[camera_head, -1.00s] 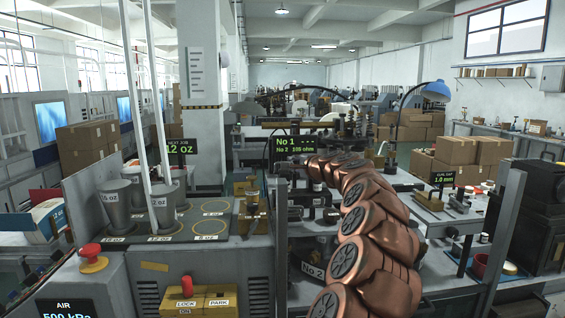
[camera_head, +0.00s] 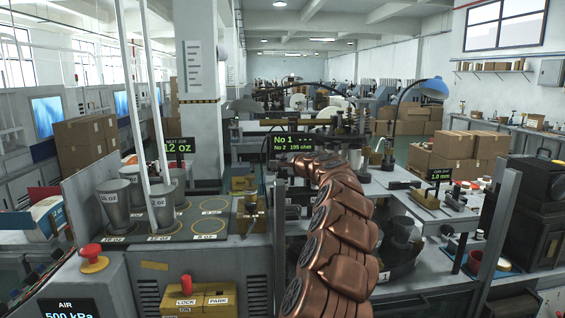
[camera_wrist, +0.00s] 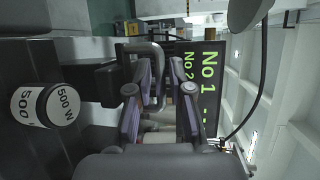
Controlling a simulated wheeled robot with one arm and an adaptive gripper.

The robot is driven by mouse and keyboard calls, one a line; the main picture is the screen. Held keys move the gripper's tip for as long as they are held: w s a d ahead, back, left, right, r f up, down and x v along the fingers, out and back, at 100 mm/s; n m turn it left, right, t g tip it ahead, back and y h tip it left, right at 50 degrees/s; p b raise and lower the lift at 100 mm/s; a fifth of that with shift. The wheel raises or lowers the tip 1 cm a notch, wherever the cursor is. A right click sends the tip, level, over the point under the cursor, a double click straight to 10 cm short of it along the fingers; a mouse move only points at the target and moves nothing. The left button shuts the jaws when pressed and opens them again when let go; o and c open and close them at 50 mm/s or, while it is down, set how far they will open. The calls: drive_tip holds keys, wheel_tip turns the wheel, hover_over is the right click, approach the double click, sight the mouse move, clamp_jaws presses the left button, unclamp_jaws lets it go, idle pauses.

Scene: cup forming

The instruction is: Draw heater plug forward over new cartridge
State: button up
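In the wrist view, my gripper (camera_wrist: 160,88) has its two fingers apart. A bent grey metal handle (camera_wrist: 157,60) shows between them, closer to the left finger; I cannot tell whether it touches. It may belong to the heater plug, but this is unclear. A dark cylinder with a white "500 W" label (camera_wrist: 45,105), which looks like a cartridge, lies left of the fingers, apart from them. In the head view, my copper arm hides the gripper and most of the station around it.
A display reading "No 1" and "No 2" (camera_wrist: 200,85) stands close right of the fingers; it also shows in the head view (camera_head: 294,144). Cups (camera_head: 117,205) stand on the left bench. A grey post (camera_head: 497,240) rises right of my arm.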

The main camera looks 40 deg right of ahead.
clamp_jaws()
idle(0.4)
